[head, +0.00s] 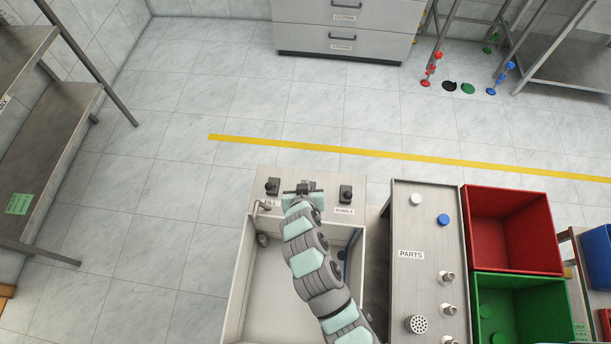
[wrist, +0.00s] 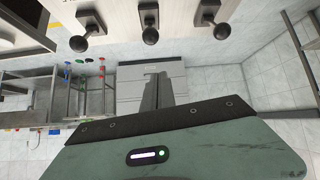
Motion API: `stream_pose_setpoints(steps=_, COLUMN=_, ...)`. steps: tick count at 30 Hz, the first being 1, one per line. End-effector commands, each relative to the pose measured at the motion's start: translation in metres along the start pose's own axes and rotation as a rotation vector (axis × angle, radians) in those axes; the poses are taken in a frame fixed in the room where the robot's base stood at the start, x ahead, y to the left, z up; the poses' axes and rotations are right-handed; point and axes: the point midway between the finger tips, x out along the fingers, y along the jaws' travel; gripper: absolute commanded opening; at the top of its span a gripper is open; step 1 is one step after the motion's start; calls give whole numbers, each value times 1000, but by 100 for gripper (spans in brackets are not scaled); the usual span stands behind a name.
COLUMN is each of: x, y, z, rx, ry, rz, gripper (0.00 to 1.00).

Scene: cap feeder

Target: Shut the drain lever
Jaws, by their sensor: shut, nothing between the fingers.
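My gripper (head: 304,187) is over the panel behind the basin, between two black-knobbed levers. In the wrist view its fingers (wrist: 155,92) are together with nothing between them. The left lever (head: 272,186) stands by a label reading FILL. The right lever (head: 346,194) has a label too small to read. In the wrist view three levers with black ball knobs show: one at the left (wrist: 78,43), a middle one (wrist: 150,35) and one at the right (wrist: 221,31). The fingertips appear apart from the middle knob. No DRAIN label is readable; my gripper hides the panel's middle in the head view.
The white basin (head: 262,300) lies under my arm, with a small tap (head: 262,207) at its left. A PARTS counter (head: 411,280), a red bin (head: 512,190) and a green bin (head: 545,310) stand to the right. The floor behind the panel is open.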

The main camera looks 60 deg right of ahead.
Motion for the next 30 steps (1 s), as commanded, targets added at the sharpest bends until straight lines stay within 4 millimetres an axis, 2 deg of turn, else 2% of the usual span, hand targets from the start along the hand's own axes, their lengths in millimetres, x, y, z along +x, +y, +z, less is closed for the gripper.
stream_pose_setpoints(steps=3, x=-12, y=0, z=1, rx=-1, ry=0, rz=0, gripper=0)
stream_pose_setpoints(steps=9, x=-21, y=0, z=2, rx=0, ry=-1, rz=1, gripper=0)
stream_pose_setpoints(steps=27, x=-21, y=0, z=2, rx=0, ry=0, rz=0, gripper=0)
stream_pose_setpoints(steps=30, x=-21, y=-10, z=-2, rx=-12, ry=20, rz=-23, gripper=0)
